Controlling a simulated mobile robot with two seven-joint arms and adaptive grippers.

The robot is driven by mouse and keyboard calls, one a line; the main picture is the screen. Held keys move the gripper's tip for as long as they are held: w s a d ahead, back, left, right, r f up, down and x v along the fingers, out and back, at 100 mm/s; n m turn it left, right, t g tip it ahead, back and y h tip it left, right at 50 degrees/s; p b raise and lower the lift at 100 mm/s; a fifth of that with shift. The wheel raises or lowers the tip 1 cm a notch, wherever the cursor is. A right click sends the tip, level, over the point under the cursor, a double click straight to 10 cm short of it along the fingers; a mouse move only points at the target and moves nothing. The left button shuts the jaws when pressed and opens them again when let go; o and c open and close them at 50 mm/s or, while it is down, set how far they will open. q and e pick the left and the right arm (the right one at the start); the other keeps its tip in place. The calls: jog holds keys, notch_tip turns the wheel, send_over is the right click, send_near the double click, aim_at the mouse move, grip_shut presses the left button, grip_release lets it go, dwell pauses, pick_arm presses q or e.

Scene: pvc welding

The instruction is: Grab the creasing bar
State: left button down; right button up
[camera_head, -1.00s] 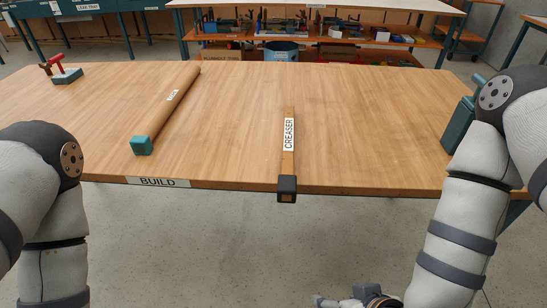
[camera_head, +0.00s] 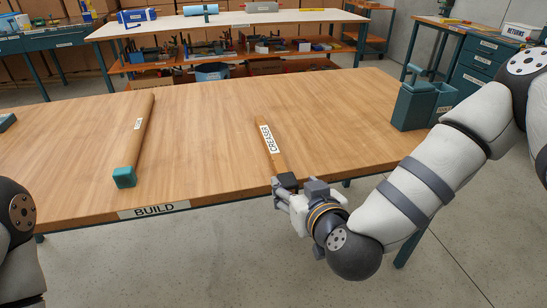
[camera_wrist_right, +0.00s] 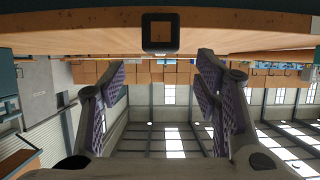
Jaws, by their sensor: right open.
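The creasing bar (camera_head: 268,143) is a wooden bar labelled CREASER. It lies on the wooden BUILD table (camera_head: 210,130), with its black end cap at the front edge. My right gripper (camera_head: 281,192) is at that front edge, close to the black end, and partly covers it in the head view. In the right wrist view the black square end cap (camera_wrist_right: 160,32) is ahead, above and between the spread fingers of my right gripper (camera_wrist_right: 163,75). The fingers are open with nothing between them. I cannot tell whether they touch the bar. My left gripper is not in view.
A second wooden bar with a teal end (camera_head: 124,177) lies to the left on the table. A teal bin (camera_head: 412,107) stands at the table's right end. A shelving bench (camera_head: 225,22) stands behind. The tabletop between the bars is clear.

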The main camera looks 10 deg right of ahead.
aim_at(288, 180)
jog(key=x, duration=0.2)
jog(key=f+b+x, duration=0.1)
jog(key=x, duration=0.2)
jog(key=shift+f, duration=0.1)
jog(key=shift+w, duration=0.55)
jog(key=shift+a, duration=0.1)
grip_shut()
